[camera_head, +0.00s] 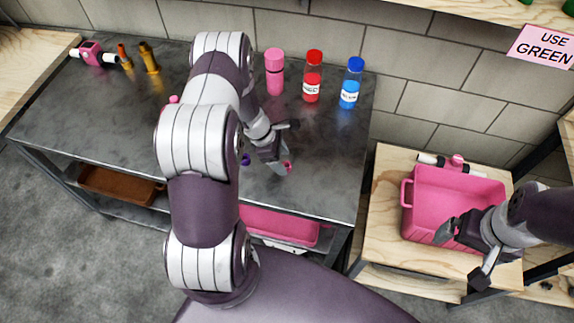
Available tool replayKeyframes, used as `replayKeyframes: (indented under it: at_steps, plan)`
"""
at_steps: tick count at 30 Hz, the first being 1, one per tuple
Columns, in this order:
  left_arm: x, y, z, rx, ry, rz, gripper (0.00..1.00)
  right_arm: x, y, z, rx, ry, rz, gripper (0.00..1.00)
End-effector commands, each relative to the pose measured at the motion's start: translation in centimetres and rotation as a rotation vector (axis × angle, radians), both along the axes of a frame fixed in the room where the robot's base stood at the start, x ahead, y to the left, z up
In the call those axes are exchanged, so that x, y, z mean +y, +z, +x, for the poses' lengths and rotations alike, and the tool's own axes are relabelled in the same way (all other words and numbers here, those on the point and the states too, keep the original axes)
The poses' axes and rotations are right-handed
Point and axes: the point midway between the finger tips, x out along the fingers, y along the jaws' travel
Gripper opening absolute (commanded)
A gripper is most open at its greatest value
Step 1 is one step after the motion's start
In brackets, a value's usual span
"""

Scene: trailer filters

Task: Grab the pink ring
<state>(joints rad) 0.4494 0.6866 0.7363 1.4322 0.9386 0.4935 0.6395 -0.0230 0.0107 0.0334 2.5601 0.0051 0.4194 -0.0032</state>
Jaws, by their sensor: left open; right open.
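A small pink piece (288,165) shows at the fingertips of my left gripper (282,150), low over the grey metal table (325,165). It may be the pink ring, but it is too small and covered to tell its shape. The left gripper is open; I cannot tell whether it touches the piece. Another bit of pink (173,99) shows behind my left arm, mostly hidden. A small purple thing (246,160) lies just left of the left gripper. My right gripper (462,257) is open and empty, by the front of the pink crate (421,232).
Pink (274,75), red (312,80) and blue (350,85) bottles stand at the table's back right. A pink-and-white fitting (92,53) and brass-coloured pieces (148,58) are at the back left. Another white-and-pink fitting (455,161) lies behind the crate. The table's front right is clear.

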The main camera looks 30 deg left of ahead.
Motion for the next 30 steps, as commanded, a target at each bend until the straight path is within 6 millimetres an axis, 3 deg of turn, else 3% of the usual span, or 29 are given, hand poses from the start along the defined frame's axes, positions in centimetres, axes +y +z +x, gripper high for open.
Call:
replayKeyframes:
  at_steps: [4,11,17,26,30]
  plan:
    - [-0.8,-1.9,0.3,0.001,-0.002,-0.001,0.63,0.0,0.4,0.0,0.000,0.000,0.000,0.96]
    - [-0.8,-2.3,0.4,-0.001,-0.002,0.000,0.63,0.0,0.4,0.0,0.000,0.000,0.000,0.96]
    - [-0.8,-2.3,0.4,-0.001,-0.002,0.000,0.04,0.0,0.4,0.0,0.000,0.000,0.000,0.96]
    - [-0.8,-2.1,0.4,-0.001,-0.002,0.000,0.03,0.0,0.4,0.0,0.000,0.000,0.000,0.96]
    - [-0.8,-1.1,0.5,-0.002,-0.003,0.001,0.03,0.0,0.1,0.0,0.000,0.000,0.000,0.96]
